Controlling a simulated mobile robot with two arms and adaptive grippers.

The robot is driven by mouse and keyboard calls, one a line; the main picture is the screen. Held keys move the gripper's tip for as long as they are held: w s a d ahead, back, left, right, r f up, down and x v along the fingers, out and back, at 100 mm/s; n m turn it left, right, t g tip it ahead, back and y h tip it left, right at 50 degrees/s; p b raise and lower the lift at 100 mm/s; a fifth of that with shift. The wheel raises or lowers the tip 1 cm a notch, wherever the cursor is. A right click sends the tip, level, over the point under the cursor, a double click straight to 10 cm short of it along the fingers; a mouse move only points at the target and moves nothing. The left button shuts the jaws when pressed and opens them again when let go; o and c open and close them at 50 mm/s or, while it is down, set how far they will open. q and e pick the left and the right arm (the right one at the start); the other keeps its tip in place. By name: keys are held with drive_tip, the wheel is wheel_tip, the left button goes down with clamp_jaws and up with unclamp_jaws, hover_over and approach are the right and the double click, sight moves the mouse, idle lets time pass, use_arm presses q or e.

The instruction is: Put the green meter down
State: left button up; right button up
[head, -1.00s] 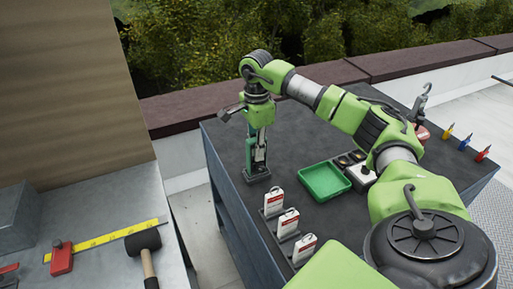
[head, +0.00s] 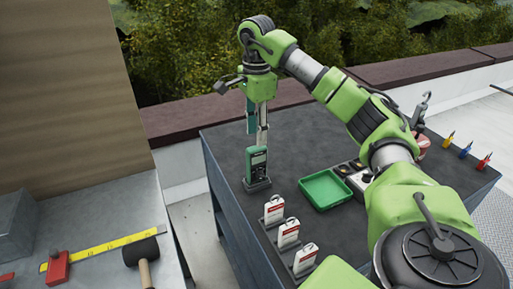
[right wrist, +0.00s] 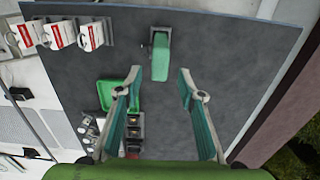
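The green meter (head: 257,163) stands upright in a small dark holder (head: 257,185) at the left end of the dark table. It also shows from above in the right wrist view (right wrist: 160,58). My right gripper (head: 258,140) is above the meter in the head view. In the right wrist view my right gripper (right wrist: 160,72) is open, its two teal-padded fingers spread apart with nothing between them. The meter lies beyond the fingertips there, apart from them. My left gripper is not in view.
On the dark table (head: 310,135) are a green tray (head: 325,189), several white-and-red tags (head: 274,209) in holders, and coloured screwdrivers (head: 466,150) at right. A grey bench (head: 95,220) at left holds a yellow ruler (head: 115,242), a red block (head: 57,268) and a mallet (head: 143,250).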

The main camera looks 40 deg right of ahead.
drive_tip(key=shift+r+p, duration=0.45)
drive_tip(key=shift+r, duration=1.05)
drive_tip(key=shift+s+f, duration=0.1)
drive_tip(key=shift+f, duration=0.05)
